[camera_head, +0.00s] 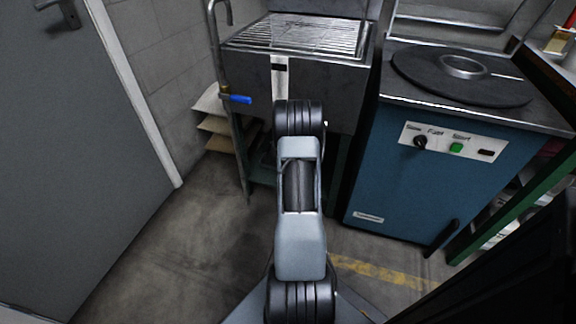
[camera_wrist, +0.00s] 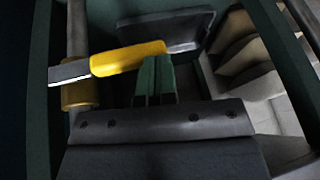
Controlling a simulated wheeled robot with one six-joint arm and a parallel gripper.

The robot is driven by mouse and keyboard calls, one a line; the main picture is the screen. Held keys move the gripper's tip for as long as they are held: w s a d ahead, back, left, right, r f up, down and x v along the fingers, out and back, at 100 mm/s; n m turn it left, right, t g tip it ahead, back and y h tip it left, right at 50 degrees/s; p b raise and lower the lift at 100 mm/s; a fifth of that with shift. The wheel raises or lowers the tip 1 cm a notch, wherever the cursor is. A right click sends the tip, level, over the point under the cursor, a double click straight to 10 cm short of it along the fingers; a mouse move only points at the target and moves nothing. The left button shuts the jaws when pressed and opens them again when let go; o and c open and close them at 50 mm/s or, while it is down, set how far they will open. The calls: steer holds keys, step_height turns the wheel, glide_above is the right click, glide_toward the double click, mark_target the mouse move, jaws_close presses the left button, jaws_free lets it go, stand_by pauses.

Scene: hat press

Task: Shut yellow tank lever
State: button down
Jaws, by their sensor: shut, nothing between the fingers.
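The yellow lever (camera_wrist: 128,58) shows in the wrist view as a yellow sleeve on a flat metal strip. It lies across the picture, sideways to the upright pipe (camera_wrist: 77,30), with a brass valve body (camera_wrist: 80,96) at its left end. My gripper (camera_wrist: 155,78) is shut and empty, its green fingertips just below the lever's right end. I cannot tell whether they touch it. In the head view my arm hides the yellow lever and my gripper.
A metal sink with a grate (camera_head: 300,35) stands ahead, with a blue-handled valve (camera_head: 236,98) on a pipe at its left. A blue machine (camera_head: 430,180) stands to the right. Shelf boards (camera_wrist: 245,60) show at the right in the wrist view. Open floor lies left of my arm.

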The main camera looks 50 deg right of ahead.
steer(key=shift+a+f, duration=0.1)
steer(key=shift+f, duration=0.1)
steer(key=w+a+r+p, duration=0.5)
steer(key=a+r+p, duration=0.1)
steer(key=r+p, duration=0.2)
steer(key=shift+w+r, duration=0.35)
steer(key=shift+r, duration=0.5)
